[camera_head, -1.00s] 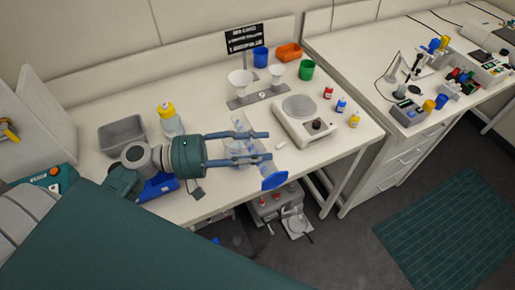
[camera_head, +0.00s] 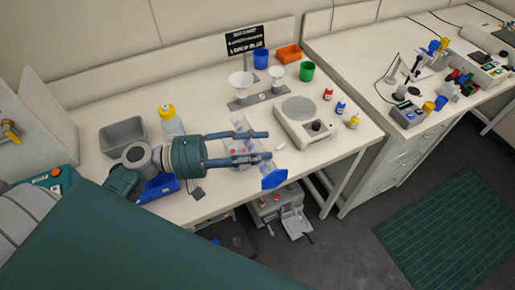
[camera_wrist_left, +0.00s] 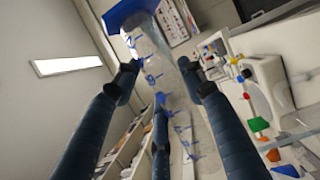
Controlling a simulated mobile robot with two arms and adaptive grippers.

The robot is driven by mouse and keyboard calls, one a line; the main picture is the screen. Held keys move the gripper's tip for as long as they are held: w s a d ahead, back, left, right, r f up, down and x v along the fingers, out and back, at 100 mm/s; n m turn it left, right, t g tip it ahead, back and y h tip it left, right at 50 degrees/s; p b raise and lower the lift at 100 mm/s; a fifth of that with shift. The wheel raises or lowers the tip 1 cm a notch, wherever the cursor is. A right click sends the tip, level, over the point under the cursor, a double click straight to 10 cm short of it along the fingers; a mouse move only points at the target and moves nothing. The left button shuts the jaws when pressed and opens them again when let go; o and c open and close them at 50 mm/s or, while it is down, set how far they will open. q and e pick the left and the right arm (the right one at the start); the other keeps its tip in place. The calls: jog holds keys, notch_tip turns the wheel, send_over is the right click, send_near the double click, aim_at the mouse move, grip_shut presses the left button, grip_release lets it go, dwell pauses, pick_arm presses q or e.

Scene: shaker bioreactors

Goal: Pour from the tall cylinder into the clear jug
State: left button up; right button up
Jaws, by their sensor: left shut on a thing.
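The tall cylinder is clear with blue markings and a blue hexagonal base (camera_head: 274,179). My left gripper (camera_head: 263,146) is shut on its body and holds it strongly tilted, base toward the front right and upper end toward the back left. The left wrist view shows the clear cylinder (camera_wrist_left: 152,50) between the fingers (camera_wrist_left: 158,85), with its blue base at the top. The clear jug (camera_head: 232,161) seems to stand on the bench behind and below the fingers, mostly hidden. I cannot tell whether liquid is flowing. My right gripper is not in view.
A white balance (camera_head: 305,124) stands right of the gripper, with small red, blue and yellow bottles beyond. A yellow-capped bottle (camera_head: 171,121) and a grey tray (camera_head: 122,134) stand to the left. A funnel stand (camera_head: 257,98) is behind. The bench's front edge is close.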

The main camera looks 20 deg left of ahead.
pick_arm(q)
jog(key=shift+r+n, duration=0.3)
jog(key=shift+r, duration=0.1)
jog(key=shift+w+a+r+p, duration=0.15)
jog(key=shift+r+p, duration=0.1)
jog(key=shift+p, duration=0.2)
jog(key=shift+a+r+n+p, duration=0.1)
jog(key=shift+r+n+p, duration=0.3)
jog(key=shift+n, duration=0.2)
jog(key=shift+w, duration=0.1)
dwell(1.3)
